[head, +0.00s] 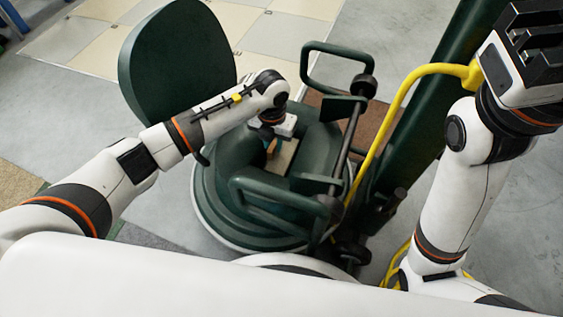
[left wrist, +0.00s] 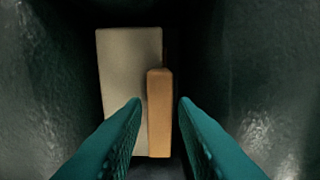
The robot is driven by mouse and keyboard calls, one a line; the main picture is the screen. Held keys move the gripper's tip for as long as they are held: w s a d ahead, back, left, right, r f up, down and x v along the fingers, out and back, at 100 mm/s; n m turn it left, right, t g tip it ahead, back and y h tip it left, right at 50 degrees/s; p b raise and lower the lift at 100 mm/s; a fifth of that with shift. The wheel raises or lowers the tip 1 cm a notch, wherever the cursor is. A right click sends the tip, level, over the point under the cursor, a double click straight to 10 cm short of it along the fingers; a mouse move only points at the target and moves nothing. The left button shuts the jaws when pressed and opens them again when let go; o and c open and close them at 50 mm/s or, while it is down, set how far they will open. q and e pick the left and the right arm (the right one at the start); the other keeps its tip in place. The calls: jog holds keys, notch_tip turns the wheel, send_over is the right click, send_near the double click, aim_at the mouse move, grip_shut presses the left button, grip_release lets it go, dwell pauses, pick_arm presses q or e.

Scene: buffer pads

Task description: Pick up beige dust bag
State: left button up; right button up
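A dark green floor machine (head: 240,205) stands in the middle of the head view, its hollow open at the top. A pale beige block, matching the beige dust bag (left wrist: 120,70), lies in the hollow; it also shows in the head view (head: 285,158). A narrower orange-tan block (left wrist: 160,110) overlaps its right side. My left gripper (left wrist: 160,102) points down into the hollow. Its teal fingers are apart, either side of the orange-tan block and the beige block's lower right part, with nothing visibly clamped. My right gripper (head: 528,50) is raised at top right; its fingers are unclear.
The machine's rounded green cover (head: 178,60) stands up at the left. Green bar handles (head: 335,70) and a thick slanted post (head: 425,120) with a yellow cable (head: 390,130) stand at the right. Dark glossy walls close in on both sides of the left fingers.

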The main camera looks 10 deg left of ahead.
pick_arm(q)
grip_shut()
dwell(1.4)
